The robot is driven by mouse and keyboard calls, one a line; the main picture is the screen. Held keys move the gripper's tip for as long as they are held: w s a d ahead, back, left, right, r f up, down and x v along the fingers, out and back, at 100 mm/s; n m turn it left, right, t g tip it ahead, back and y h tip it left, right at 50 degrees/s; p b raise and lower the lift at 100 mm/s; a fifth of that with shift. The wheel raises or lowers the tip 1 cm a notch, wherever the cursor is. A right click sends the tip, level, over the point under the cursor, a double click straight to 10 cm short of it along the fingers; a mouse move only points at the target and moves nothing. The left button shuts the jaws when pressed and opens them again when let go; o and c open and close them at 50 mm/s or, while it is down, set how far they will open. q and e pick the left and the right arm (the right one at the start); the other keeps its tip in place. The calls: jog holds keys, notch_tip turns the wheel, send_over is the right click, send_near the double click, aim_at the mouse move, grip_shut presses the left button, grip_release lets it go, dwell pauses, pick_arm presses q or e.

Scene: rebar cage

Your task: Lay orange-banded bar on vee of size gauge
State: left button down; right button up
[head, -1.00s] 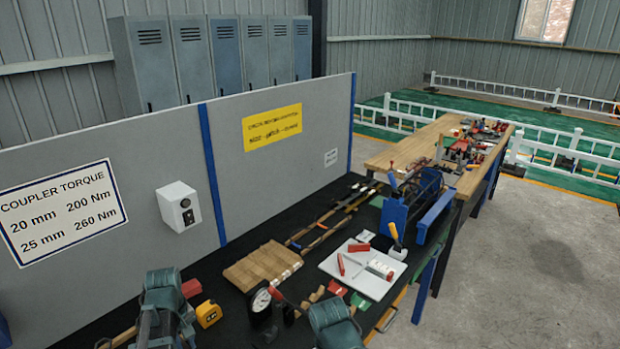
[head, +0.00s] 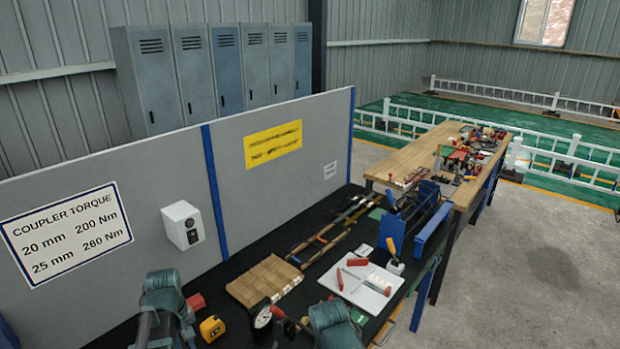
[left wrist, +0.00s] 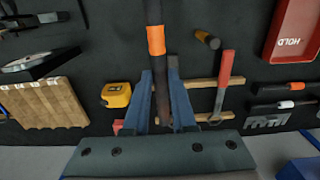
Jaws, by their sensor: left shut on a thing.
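The dark bar with an orange band (left wrist: 156,42) stands upright in the left wrist view. My left gripper (left wrist: 160,78) is shut on it below the band, with a blue finger on each side. A round white dial on a black body (head: 263,317) at the bottom of the head view may be the size gauge. Its vee cannot be made out, and part of it is hidden. In the head view only teal arm parts of mine show at the bottom; the jaws of my right gripper are out of sight.
A slotted wooden block (head: 264,279), a yellow tape measure (head: 212,328) and a white board (head: 360,285) with red tools lie on the black bench. A blue rack (head: 391,235) stands beyond. A grey partition (head: 110,160) runs along the left. A red HOLD tray (left wrist: 295,30) is at right.

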pick_arm(q)
jog(key=shift+t+h, duration=0.5)
jog(key=shift+t, duration=0.1)
jog(key=w+f+b, duration=0.2)
jog(key=f+b, duration=0.1)
jog(key=f, duration=0.1)
jog(key=w+d+f+b, duration=0.1)
jog(key=w+f+b, duration=0.1)
jog(key=f+b, duration=0.2)
jog(key=w+f+b, duration=0.2)
jog(key=f+b, duration=0.2)
jog(key=shift+w+d, duration=0.1)
jog(key=shift+d, duration=0.05)
notch_tip(320, 180, down, 4)
jog(key=b, duration=0.4)
jog(key=shift+r, duration=0.2)
